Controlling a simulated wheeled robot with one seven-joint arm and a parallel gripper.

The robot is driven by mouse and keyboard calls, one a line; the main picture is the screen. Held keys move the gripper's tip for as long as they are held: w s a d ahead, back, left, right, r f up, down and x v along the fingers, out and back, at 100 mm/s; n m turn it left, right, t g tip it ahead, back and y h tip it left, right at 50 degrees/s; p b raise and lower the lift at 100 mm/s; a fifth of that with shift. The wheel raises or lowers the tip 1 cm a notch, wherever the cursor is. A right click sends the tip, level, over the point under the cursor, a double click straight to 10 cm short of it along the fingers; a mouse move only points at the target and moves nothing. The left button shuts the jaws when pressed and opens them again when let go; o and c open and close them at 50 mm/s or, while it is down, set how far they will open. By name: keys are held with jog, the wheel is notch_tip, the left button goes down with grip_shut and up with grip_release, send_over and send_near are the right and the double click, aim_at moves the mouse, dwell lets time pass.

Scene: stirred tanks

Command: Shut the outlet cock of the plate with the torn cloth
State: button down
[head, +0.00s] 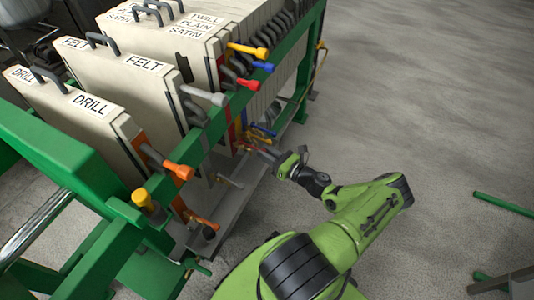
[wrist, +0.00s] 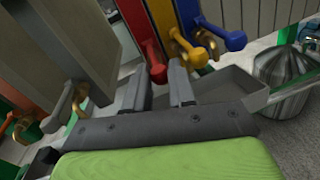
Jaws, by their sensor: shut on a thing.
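My gripper (wrist: 162,82) is low beside the filter press, with its jaws on the lower end of a red cock handle (wrist: 153,52) in the wrist view. In the head view my gripper (head: 279,163) is at the lower row of outlet cocks, and its fingertips are hard to make out. A yellow cock handle (wrist: 186,46) and a blue one (wrist: 222,34) are just right of the red one. The plates carry cloth labels: DRILL (head: 93,104), FELT (head: 147,62) and a TWILL, PLAIN, SATIN group (head: 205,25).
A green rail (head: 220,125) runs along the press above the lower cocks. An orange cock (head: 203,222) and a grey cock (head: 229,181) are nearer. A grey trough (wrist: 230,88) lies below, with a metal vessel (wrist: 284,80) at right. Open floor (head: 430,110) is right.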

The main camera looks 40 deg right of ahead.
aim_at(254, 147)
jog(key=shift+r, duration=0.15)
